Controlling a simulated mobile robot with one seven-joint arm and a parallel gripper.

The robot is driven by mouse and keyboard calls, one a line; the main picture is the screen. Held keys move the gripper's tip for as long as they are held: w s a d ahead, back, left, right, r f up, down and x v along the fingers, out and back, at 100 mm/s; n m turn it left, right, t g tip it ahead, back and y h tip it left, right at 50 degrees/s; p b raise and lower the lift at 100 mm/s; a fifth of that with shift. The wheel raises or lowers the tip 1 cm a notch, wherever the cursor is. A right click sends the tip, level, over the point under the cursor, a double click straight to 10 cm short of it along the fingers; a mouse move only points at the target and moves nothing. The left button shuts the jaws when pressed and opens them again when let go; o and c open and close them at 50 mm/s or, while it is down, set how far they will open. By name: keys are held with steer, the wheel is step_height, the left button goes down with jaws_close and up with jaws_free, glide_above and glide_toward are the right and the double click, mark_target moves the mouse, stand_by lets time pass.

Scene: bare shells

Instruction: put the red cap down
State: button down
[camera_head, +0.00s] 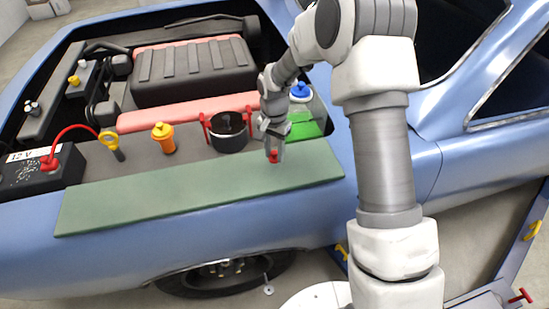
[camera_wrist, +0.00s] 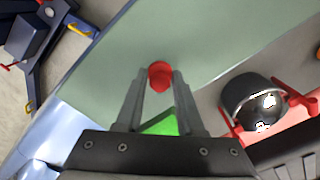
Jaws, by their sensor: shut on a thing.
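The red cap (camera_head: 273,156) is between the fingertips of my gripper (camera_head: 274,148), just at the green mat (camera_head: 200,190) on the car's fender. In the wrist view the red cap (camera_wrist: 160,75) sits between the two fingers of my gripper (camera_wrist: 160,82), over the green mat (camera_wrist: 215,40). My gripper is shut on it. I cannot tell whether the cap touches the mat.
A black pot-like part with red handles (camera_head: 228,132) stands close to the left of my gripper. An orange bottle-shaped part (camera_head: 163,138), a battery (camera_head: 38,172) and a blue cap (camera_head: 300,91) are in the engine bay. The mat's left part is clear.

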mark_target(275, 156)
steer(key=shift+f, duration=1.6)
steer(key=shift+f, duration=0.1)
steer(key=c, duration=0.5)
jaws_free()
